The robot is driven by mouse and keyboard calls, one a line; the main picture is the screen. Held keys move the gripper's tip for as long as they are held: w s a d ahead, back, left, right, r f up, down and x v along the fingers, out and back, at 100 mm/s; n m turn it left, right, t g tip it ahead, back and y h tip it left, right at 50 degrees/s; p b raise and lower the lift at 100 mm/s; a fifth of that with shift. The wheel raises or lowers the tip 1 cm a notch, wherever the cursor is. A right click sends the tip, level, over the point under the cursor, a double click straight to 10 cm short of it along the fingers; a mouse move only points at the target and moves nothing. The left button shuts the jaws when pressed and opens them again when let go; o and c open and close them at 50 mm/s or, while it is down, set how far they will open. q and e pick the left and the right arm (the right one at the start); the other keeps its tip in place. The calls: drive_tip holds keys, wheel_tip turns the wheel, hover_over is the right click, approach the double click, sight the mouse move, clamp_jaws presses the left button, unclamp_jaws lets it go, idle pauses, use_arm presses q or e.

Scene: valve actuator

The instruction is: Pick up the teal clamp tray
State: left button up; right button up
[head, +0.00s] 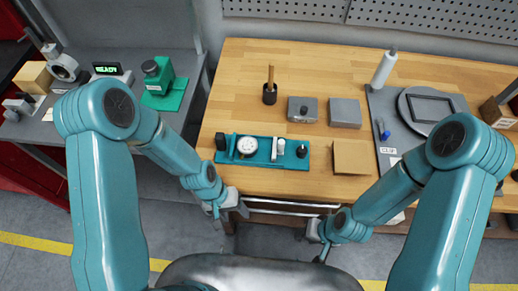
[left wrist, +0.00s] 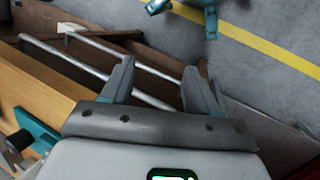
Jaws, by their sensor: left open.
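The teal clamp tray (head: 290,161) lies on the wooden bench near its front edge. It carries a round white dial, small cylinders and black knobs. My left gripper (head: 238,207) is just in front of the bench edge, below the tray in the head view, and apart from it. In the left wrist view my left gripper (left wrist: 158,82) is open, with nothing between its fingers. A teal part at the left edge of that view (left wrist: 32,128) looks like the tray's end. My right gripper (head: 320,250) hangs in front of the bench; its jaws are too small to read.
Silver rails (head: 290,205) run below the bench edge near my left gripper. Behind the tray stand a black holder (head: 270,95) and two grey blocks (head: 302,109) (head: 345,113). A brown square (head: 351,157) lies to its right. Bare wood lies left of the holder.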

use_arm(q)
drive_tip(key=w+r, duration=0.2)
drive_tip(key=w+d+r+g, duration=0.1)
drive_tip(key=w+r, duration=0.2)
drive_tip(key=w+d+r+m+g, duration=0.1)
drive_tip(key=w+r, duration=0.1)
drive_tip(key=shift+w+d+r+y, duration=0.2)
drive_tip(key=shift+r+y, duration=0.1)
drive_tip(key=shift+r, duration=0.1)
wheel_tip(320, 180, up, 7)
drive_tip(key=t+y, duration=0.2)
hover_over(219, 135)
drive_tip(key=s+d, duration=0.5)
drive_tip(key=w+a+r+t+y, duration=0.1)
drive_tip(key=w+a+r+t, duration=0.1)
drive_tip(key=w+a+r, duration=0.3)
drive_tip(key=shift+m, duration=0.3)
drive_tip(key=f, duration=0.4)
drive_tip(key=shift+s+d+f, duration=0.15)
drive_tip(key=shift+s+d, duration=0.05)
drive_tip(key=f, duration=0.6)
drive_tip(key=shift+w+a, duration=0.2)
drive_tip(key=shift+s+d, duration=0.1)
drive_tip(key=shift+s, duration=0.05)
drive_tip(key=shift+c, duration=0.3)
clamp_jaws()
